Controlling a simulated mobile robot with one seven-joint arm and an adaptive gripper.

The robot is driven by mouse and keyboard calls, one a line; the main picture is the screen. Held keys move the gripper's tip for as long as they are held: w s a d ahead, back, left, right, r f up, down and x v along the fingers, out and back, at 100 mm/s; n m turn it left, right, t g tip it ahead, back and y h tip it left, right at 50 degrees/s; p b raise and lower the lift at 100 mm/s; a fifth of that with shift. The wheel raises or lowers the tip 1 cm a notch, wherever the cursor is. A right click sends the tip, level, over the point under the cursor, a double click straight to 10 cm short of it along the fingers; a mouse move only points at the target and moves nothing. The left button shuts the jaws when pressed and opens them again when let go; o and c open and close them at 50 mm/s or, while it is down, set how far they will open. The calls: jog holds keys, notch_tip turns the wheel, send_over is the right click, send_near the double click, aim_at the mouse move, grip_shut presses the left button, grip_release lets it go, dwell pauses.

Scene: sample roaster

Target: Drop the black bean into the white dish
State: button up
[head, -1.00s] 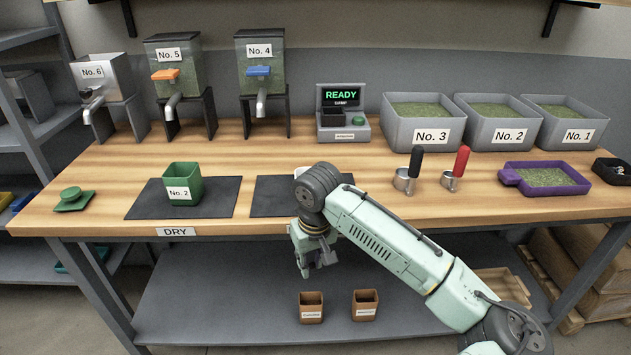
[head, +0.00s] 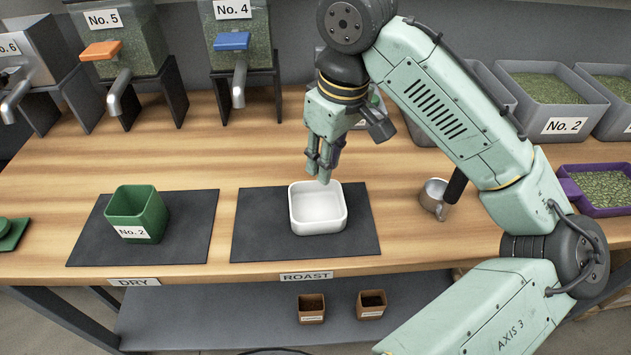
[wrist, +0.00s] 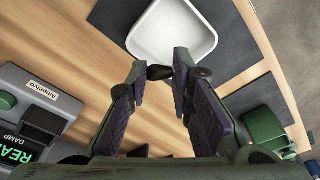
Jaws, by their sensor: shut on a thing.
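The white dish (head: 318,213) is a square, open bowl standing on the right-hand dark mat (head: 255,240), and it looks empty. It also shows at the top of the wrist view (wrist: 176,38). My gripper (head: 323,178) points down at the dish's back edge, above it in the head view. In the wrist view my gripper (wrist: 160,73) is shut on the small black bean (wrist: 158,72), held between the fingertips beside the dish's rim as seen there. The bean cannot be made out in the head view.
A green No. 2 container (head: 135,215) stands on the left mat (head: 90,240). A metal cup with a black handle (head: 435,197) stands right of the dish. Dispensers line the back left, and a purple tray (head: 600,195) sits at the right.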

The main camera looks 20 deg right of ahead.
jog(key=shift+w+d, duration=0.1)
jog(key=shift+w, duration=0.1)
jog(key=shift+f, duration=0.1)
jog(key=shift+s+f+b, duration=0.15)
jog(key=shift+f+b, duration=0.55)
jog(key=shift+b, duration=0.3)
jog(key=b, duration=0.4)
send_over(325, 207)
notch_tip(325, 207, down, 4)
jog(key=shift+s+f, duration=0.1)
jog(key=shift+f, duration=0.05)
jog(key=o, duration=0.7)
jog(key=shift+o, duration=0.2)
